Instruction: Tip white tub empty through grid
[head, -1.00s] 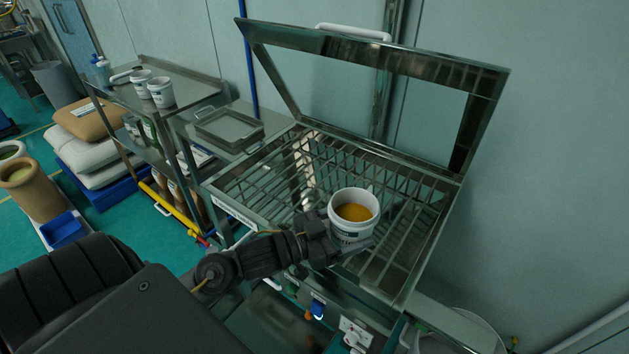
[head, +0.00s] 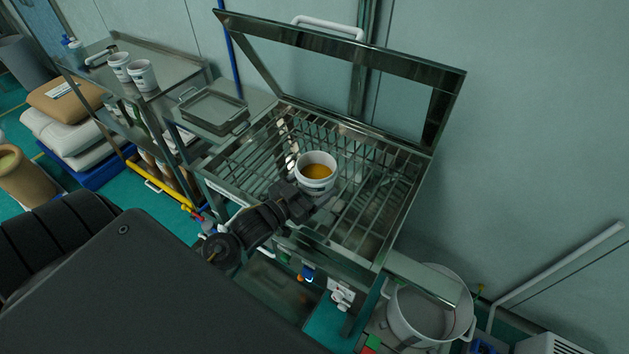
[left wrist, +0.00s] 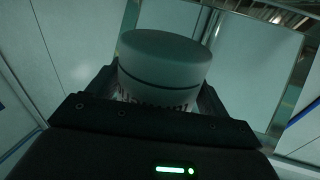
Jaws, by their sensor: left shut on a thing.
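The white tub (head: 317,173) is upright above the metal grid (head: 362,190) of the sieve, with orange-yellow contents showing inside. My left gripper (head: 312,197) is shut on the tub from its near side. In the left wrist view the tub (left wrist: 165,62) sits between the fingers of the left gripper (left wrist: 160,95), with dark lettering partly visible on its side. The sieve's framed lid (head: 345,48) stands open at the back. My right gripper is not in view.
A shallow metal tray (head: 212,112) lies left of the sieve. Two more white tubs, one of them here (head: 142,75), stand on the metal trolley at upper left. A round metal pot (head: 430,310) stands low at right, below the sieve's front corner.

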